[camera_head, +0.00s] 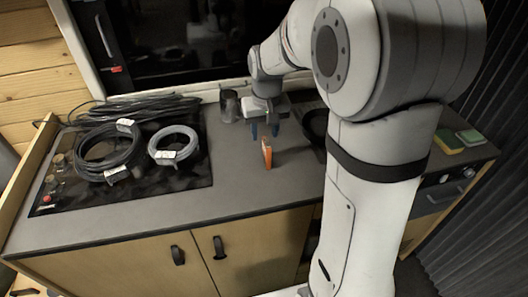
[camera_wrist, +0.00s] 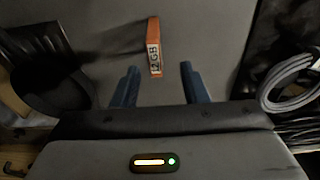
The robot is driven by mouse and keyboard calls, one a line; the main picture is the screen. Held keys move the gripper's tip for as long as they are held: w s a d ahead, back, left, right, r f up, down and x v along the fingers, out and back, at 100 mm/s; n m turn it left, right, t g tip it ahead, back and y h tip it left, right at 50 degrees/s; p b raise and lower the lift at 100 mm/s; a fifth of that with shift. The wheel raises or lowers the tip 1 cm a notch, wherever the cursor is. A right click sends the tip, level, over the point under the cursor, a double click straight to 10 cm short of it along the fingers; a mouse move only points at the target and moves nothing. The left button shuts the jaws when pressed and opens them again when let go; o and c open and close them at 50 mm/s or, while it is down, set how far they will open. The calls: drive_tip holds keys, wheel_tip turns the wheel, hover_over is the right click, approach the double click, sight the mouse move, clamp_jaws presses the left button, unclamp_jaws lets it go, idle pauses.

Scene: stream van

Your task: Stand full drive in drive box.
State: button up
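In the wrist view the orange drive (camera_wrist: 154,32) shows a white label reading what looks like "12 GB". My gripper (camera_wrist: 160,86) has two blue fingers spread apart with nothing between them. The drive lies beyond the fingertips, roughly in line with the gap. I cannot make out a drive box in either view; my arm hides part of the counter's right side.
Coiled cables, one black (camera_head: 92,165) and one grey (camera_head: 160,155), lie on the black hob (camera_head: 185,184) at left. A metal cup (camera_head: 229,106) stands behind, left of my gripper. A dark round vessel (camera_head: 313,124) is to its right.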

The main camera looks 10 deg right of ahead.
sight(267, 142)
drive_tip(key=f, duration=0.3)
drive_tip(key=f+p, duration=0.1)
drive_tip(key=f, duration=0.1)
drive_tip(key=shift+w+d+f, duration=0.2)
drive_tip(key=shift+w+d, duration=0.05)
drive_tip(key=shift+d, duration=0.05)
clamp_jaws()
